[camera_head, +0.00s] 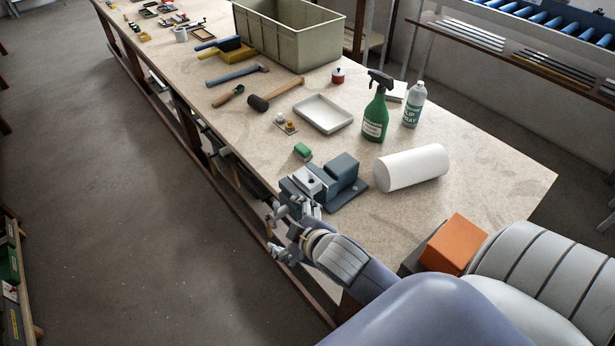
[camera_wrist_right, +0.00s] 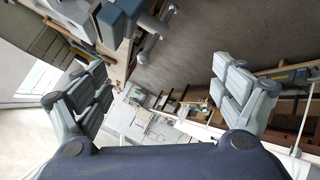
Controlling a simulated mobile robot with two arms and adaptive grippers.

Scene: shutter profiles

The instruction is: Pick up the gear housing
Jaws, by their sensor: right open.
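A blue-grey vise-like machine (camera_head: 343,176) stands at the table's near edge, with a light grey block (camera_head: 308,180) at its left part. I cannot tell for sure whether this block is the gear housing; no other clear candidate shows. My right gripper (camera_head: 290,232) is in front of the machine, at the table's near edge, apart from the block. In the right wrist view its two fingers (camera_wrist_right: 158,95) are wide apart with nothing between them. The machine (camera_wrist_right: 112,22) and its handle bar show at the top there. My left gripper is not in view.
A white roll (camera_head: 411,167), green spray bottle (camera_head: 375,115), pale bottle (camera_head: 414,105) and white tray (camera_head: 323,114) stand behind the machine. An orange block (camera_head: 453,243) is by my arm.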

